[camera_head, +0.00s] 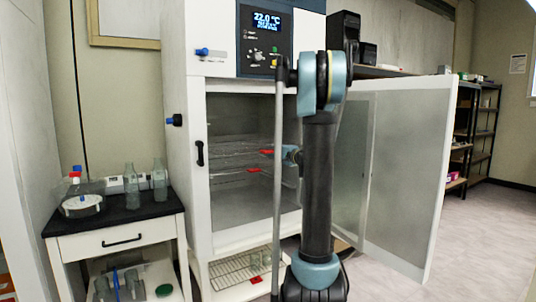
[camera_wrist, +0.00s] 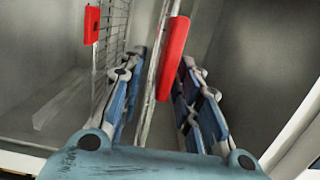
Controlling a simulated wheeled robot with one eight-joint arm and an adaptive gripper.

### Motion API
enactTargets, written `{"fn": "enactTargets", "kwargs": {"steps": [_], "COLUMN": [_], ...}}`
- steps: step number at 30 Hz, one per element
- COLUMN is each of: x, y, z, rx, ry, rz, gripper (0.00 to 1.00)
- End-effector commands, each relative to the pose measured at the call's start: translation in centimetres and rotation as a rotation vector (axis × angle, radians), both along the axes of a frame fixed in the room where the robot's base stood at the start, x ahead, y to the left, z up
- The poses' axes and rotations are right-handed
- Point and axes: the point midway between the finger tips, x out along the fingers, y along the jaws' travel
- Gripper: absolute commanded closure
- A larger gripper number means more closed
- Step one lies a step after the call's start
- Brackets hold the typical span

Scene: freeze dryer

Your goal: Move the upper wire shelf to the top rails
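The upper wire shelf (camera_head: 232,150) lies level inside the open chamber, with a red tab (camera_head: 267,152) at its front. A lower wire shelf (camera_head: 228,177) with its own red tab (camera_head: 253,170) sits just beneath. My gripper (camera_head: 289,154) is at the chamber opening beside the upper tab. In the wrist view, my gripper (camera_wrist: 162,60) is open, its two blue fingers on either side of a red tab (camera_wrist: 173,58) and shelf edge, with gaps showing. Another red tab (camera_wrist: 91,24) on a wire shelf lies left of the fingers. The top rails cannot be made out.
The glass door (camera_head: 408,170) stands swung open to the right of my arm. A third wire rack (camera_head: 238,270) with a red tab sits below the chamber. A black-topped cart (camera_head: 120,212) with glass bottles stands at the left.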

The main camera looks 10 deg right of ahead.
Motion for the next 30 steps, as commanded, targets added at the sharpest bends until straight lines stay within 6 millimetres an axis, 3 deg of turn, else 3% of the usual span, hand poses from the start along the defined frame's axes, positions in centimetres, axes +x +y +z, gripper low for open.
{"fn": "enactTargets", "kwargs": {"steps": [6, 12, 26, 30], "x": [-3.5, -5.4, -5.9, -6.9], "y": [-2.1, -3.2, -3.4, -2.3], "z": [0.0, -0.1, -0.1, -0.3], "rx": [0.000, 0.000, 0.000, -0.032], "ry": [0.000, 0.001, 0.001, 0.014], "rz": [-0.003, -0.002, 0.001, 0.021], "gripper": [0.69, 0.69, 0.69, 0.69]}}
